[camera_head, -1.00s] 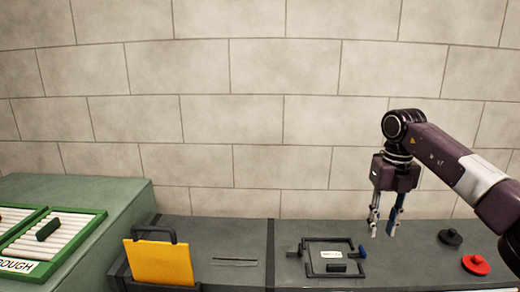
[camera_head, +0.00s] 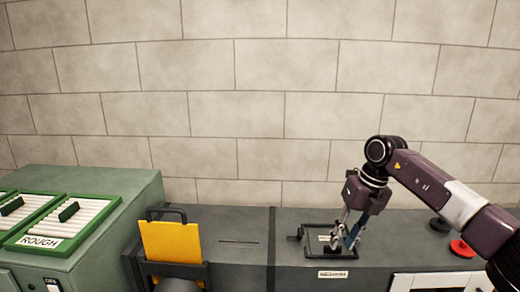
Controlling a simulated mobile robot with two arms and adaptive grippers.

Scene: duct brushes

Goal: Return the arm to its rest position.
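My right arm comes in from the right, and its dark purple wrist points down. My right gripper (camera_head: 343,248) is over the right part of a black rectangular frame (camera_head: 312,254) on the grey counter. Its two fingers look spread apart, with no held object visible between them. The fingers hide part of the frame, and I cannot tell whether they touch it.
The grey counter (camera_head: 240,222) has a slot left of the frame. A green cabinet (camera_head: 120,190) with roller trays, labelled ROUGH, is at left. Red (camera_head: 461,248) and black (camera_head: 440,225) knobs lie near my forearm.

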